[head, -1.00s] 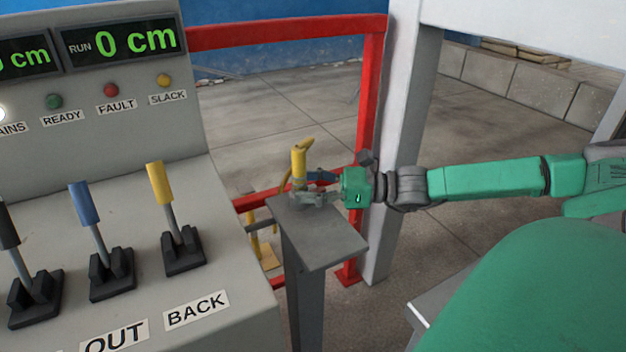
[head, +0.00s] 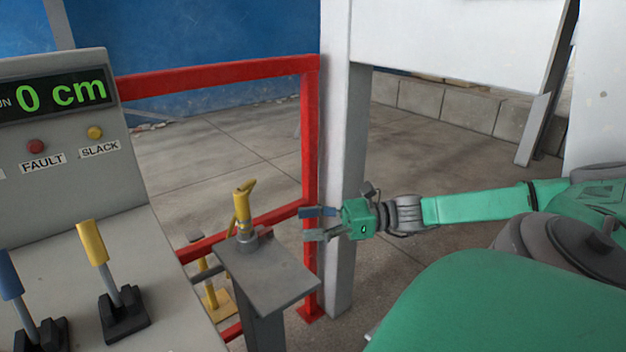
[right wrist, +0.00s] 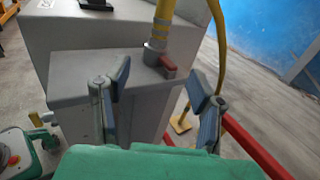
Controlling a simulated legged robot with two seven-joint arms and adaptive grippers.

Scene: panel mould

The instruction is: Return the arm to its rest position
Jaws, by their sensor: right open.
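My right gripper (head: 318,224) is open and empty in the head view, just right of a small grey pedestal (head: 268,274). My right arm (head: 480,207) reaches in from the right. My left gripper is not in view.
A grey control console (head: 60,190) with levers and a display reading 0 cm stands at the left. A red rail (head: 220,76) runs behind the pedestal to a white post (head: 342,150) close behind the gripper. Open floor (head: 440,145) lies beyond the arm.

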